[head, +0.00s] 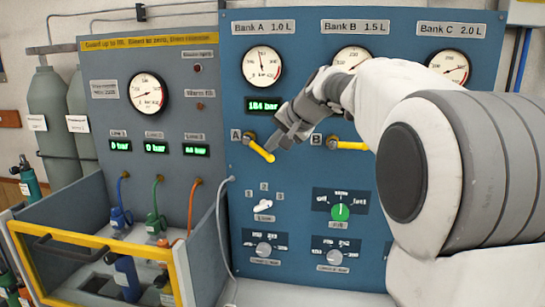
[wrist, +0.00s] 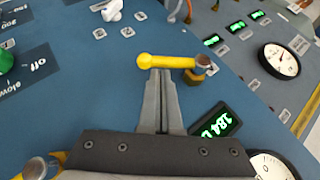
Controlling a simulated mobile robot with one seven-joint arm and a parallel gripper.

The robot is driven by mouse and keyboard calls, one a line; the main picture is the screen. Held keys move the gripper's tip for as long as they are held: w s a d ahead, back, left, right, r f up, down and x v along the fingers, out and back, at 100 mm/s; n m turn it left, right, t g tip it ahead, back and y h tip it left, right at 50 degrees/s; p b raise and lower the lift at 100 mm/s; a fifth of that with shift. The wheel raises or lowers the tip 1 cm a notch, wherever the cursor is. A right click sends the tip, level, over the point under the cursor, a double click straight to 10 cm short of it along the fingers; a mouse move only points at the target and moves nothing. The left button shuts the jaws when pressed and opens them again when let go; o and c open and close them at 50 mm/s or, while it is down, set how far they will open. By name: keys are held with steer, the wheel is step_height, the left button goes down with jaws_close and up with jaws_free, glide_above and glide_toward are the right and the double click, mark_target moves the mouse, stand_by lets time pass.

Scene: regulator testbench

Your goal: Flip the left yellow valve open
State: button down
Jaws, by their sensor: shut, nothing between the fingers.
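The left yellow valve (head: 260,150), beside the label A, has its handle slanting down to the right from its pivot on the blue panel. In the wrist view the same valve's yellow handle (wrist: 165,62) lies across the picture, with its pivot at the right end. My gripper (head: 283,139) is shut and empty, just right of this handle in the head view. In the wrist view the closed fingers of my gripper (wrist: 160,82) reach up to the handle's lower edge. They seem to touch it or nearly so; I cannot tell which.
Valve B (head: 350,145) lies to the right, its handle level and partly hidden by my arm. A green display (head: 264,105) reads 184 bar above valve A. A white selector (head: 264,206) and a green knob (head: 341,212) sit below. A grey hose (head: 219,220) runs down the panel's left edge.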

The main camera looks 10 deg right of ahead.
mark_target(266, 158)
steer(key=f+y+b, duration=0.1)
steer(key=b, duration=0.2)
steer(key=f+m+t+y+b, duration=0.1)
steer(key=b, duration=0.2)
steer(key=f+t+y+b, duration=0.1)
steer(key=b, duration=0.2)
steer(key=shift+w+a+f+m+b, duration=0.1)
steer(key=shift+a+f+m+b, duration=0.2)
steer(key=shift+b, duration=0.1)
steer(key=t+y+b, duration=0.1)
steer(key=b, duration=0.1)
steer(key=a+m+y+b, duration=0.1)
steer(key=b, duration=0.2)
steer(key=shift+w+f+t, duration=0.15)
steer(key=shift+w+t, duration=0.05)
steer(key=shift+t, duration=0.2)
steer(key=shift+d, duration=0.1)
